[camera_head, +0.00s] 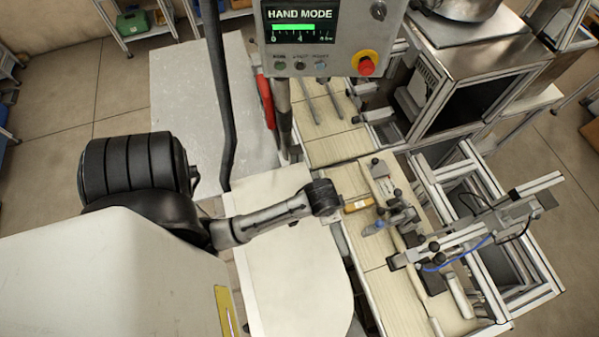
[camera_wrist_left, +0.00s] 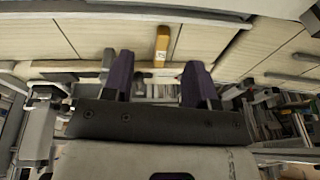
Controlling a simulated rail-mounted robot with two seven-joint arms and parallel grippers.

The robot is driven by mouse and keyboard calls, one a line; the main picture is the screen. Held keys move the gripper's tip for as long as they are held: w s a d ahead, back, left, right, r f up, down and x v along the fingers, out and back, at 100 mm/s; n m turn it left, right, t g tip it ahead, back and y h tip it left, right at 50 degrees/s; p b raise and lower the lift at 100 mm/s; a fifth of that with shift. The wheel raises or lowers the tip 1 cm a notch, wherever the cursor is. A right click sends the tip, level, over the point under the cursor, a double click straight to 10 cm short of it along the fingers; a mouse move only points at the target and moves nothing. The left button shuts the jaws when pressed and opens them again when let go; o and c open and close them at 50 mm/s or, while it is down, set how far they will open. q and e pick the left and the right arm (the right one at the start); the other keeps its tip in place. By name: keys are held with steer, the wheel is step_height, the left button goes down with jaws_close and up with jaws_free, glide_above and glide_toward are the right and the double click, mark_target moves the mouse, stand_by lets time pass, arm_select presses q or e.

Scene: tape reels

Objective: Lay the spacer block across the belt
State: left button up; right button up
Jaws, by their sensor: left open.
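The spacer block (camera_head: 358,204) is a short yellow-orange bar with a pale label. It appears to lie on the cream slatted belt (camera_head: 385,287), close to the belt's left edge and roughly in line with the slat seams. My left arm reaches in from the left, and its end is just left of the block; the fingers cannot be made out in the head view. In the left wrist view my left gripper (camera_wrist_left: 160,64) is open, with two dark purple fingers apart. The block (camera_wrist_left: 162,42) shows ahead, between the finger lines, and is not gripped. My right gripper is out of view.
A control box (camera_head: 325,30) hangs above the belt's far part. An aluminium frame (camera_head: 530,190) borders the right side. A pale slab (camera_head: 290,275) lies left of the belt.

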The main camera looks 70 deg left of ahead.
arm_select(q)
steer(key=s+d+r, duration=0.2)
steer(key=s+r, duration=0.1)
steer(key=s, duration=0.2)
steer(key=s+d+r+m+t+h, duration=0.1)
steer(key=s+d+r, duration=0.1)
steer(key=s, duration=0.3)
steer(key=shift+s+d+r, duration=0.35)
steer(key=shift+s+r, duration=0.05)
steer(key=shift+r, duration=0.1)
steer(key=shift+w, duration=0.1)
stand_by(0.4)
